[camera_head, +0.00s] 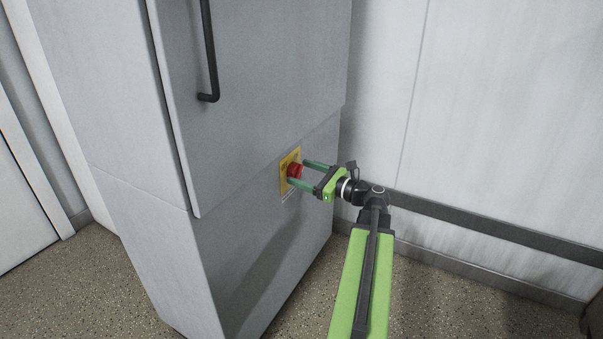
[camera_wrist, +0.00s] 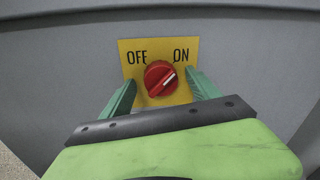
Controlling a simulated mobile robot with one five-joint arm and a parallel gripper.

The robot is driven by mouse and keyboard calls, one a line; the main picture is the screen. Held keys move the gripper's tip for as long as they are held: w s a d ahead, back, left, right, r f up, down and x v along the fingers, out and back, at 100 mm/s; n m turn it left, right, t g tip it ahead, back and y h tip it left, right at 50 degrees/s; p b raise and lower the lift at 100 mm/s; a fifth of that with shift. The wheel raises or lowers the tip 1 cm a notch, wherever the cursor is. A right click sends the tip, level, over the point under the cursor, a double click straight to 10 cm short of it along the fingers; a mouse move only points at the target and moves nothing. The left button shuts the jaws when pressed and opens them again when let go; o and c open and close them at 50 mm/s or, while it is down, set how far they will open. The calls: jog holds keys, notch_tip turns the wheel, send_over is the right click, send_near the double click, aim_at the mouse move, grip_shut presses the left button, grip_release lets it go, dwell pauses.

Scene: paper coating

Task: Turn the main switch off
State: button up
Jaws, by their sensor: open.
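The main switch is a red rotary knob (camera_wrist: 160,78) on a yellow plate (camera_wrist: 184,92) marked OFF at the left and ON at the right. In the wrist view the white line on the knob slants up to the right, toward ON. In the head view the red knob (camera_head: 294,171) and yellow plate (camera_head: 285,160) are on the grey cabinet's front. My gripper (camera_head: 303,174) is open, with its green fingers on either side of the knob. In the wrist view the fingers of my gripper (camera_wrist: 162,92) flank the knob with visible gaps; whether the tips touch the plate is unclear.
The grey cabinet (camera_head: 250,240) stands upright, with a black door handle (camera_head: 211,60) above the switch. A white wall (camera_head: 480,120) with a dark rail (camera_head: 480,226) is at the right. The speckled floor (camera_head: 70,290) at the left is clear.

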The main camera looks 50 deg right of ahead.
jog(key=shift+w+a, duration=0.1)
jog(key=shift+w, duration=0.4)
jog(key=shift+c, duration=0.4)
jog(key=c, duration=1.3)
